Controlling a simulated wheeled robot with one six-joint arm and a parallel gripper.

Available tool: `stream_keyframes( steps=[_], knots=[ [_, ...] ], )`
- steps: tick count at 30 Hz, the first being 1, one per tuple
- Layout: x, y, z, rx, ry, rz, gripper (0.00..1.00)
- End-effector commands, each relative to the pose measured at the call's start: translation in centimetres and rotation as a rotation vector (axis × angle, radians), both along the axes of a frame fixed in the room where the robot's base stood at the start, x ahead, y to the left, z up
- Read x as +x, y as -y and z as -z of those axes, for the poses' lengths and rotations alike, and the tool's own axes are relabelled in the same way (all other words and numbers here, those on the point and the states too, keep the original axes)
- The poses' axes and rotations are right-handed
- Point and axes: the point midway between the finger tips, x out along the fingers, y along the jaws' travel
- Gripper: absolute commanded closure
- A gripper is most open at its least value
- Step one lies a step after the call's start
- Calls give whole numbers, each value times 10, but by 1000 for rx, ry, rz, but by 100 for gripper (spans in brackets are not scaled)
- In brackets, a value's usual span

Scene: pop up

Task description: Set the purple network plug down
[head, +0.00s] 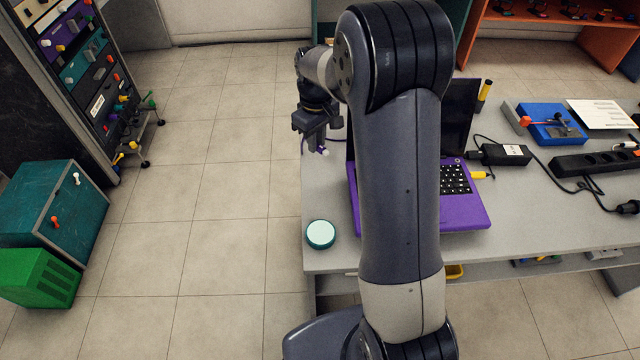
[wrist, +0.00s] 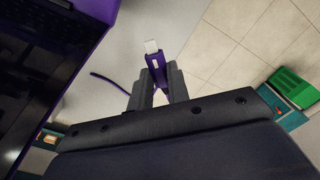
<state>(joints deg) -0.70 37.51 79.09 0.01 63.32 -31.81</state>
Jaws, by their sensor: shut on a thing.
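The purple network plug (wrist: 156,66) with its clear tip is between the fingers of my gripper (wrist: 157,84) in the wrist view. My gripper (head: 319,145) is shut on it, over the left edge of the grey table (head: 330,267) in the head view. There the plug (head: 324,152) shows only as a small purple and white bit below the fingers. A purple cable (wrist: 108,82) shows to the left of the fingers in the wrist view. I cannot tell the exact height of the plug above the table.
An open purple laptop (head: 462,212) stands on the table, partly hidden by my arm. A round teal-rimmed disc (head: 320,234) lies at the front left corner. A black charger (head: 505,154), a blue device (head: 552,123) and a power strip (head: 597,161) lie to the right.

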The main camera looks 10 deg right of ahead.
Motion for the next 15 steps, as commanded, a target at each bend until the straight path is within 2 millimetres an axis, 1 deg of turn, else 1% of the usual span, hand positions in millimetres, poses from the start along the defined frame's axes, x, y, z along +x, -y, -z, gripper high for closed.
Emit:
stream_keyframes(
  steps=[2,4,10,15],
  knots=[
    [1,0,5,0,-2,-18,100],
    [1,0,14,0,-4,-25,100],
    [1,0,50,0,-5,-24,100],
    [2,0,63,0,-1,-23,100]
  ],
)
